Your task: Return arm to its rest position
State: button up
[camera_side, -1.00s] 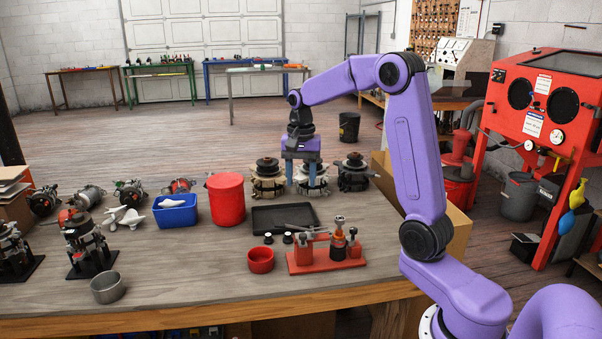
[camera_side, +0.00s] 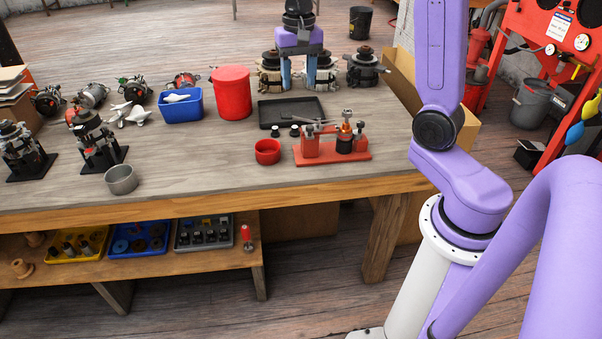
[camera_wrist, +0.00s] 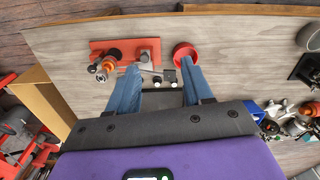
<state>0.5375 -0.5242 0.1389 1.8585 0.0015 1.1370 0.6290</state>
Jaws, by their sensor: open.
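My gripper (camera_side: 298,76) hangs above the back of the workbench, behind the black tray, with its two blue fingers pointing down. It is open, and nothing shows between the fingers. In the wrist view my gripper (camera_wrist: 160,88) also shows its fingers spread apart. Alternator parts stand close around the fingers in the side view: one at left (camera_side: 268,78) and one at right (camera_side: 364,70). I cannot tell whether the fingers touch them. Most of my upper arm is cut off by the top of the side view.
The black tray (camera_side: 266,119), red canister (camera_side: 231,95), blue bin (camera_side: 181,113), red cup (camera_side: 267,151) and red fixture (camera_side: 327,156) stand on the workbench (camera_side: 200,168). A cardboard box (camera_side: 461,140) is beyond its right edge. The front bench top has clear patches.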

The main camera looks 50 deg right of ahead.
jog(key=s+a+f+n, duration=0.2)
jog(key=s+a+n, duration=0.7)
jog(key=s+a, duration=0.2)
jog(key=s+f+n, duration=0.1)
jog(key=s+n, duration=0.4)
jog(key=s, duration=0.3)
jog(key=s+a+f+n, duration=0.1)
jog(key=s+f+n, duration=0.1)
jog(key=s+n, duration=0.4)
jog(key=s, duration=0.2)
jog(key=shift+s+a, duration=0.3)
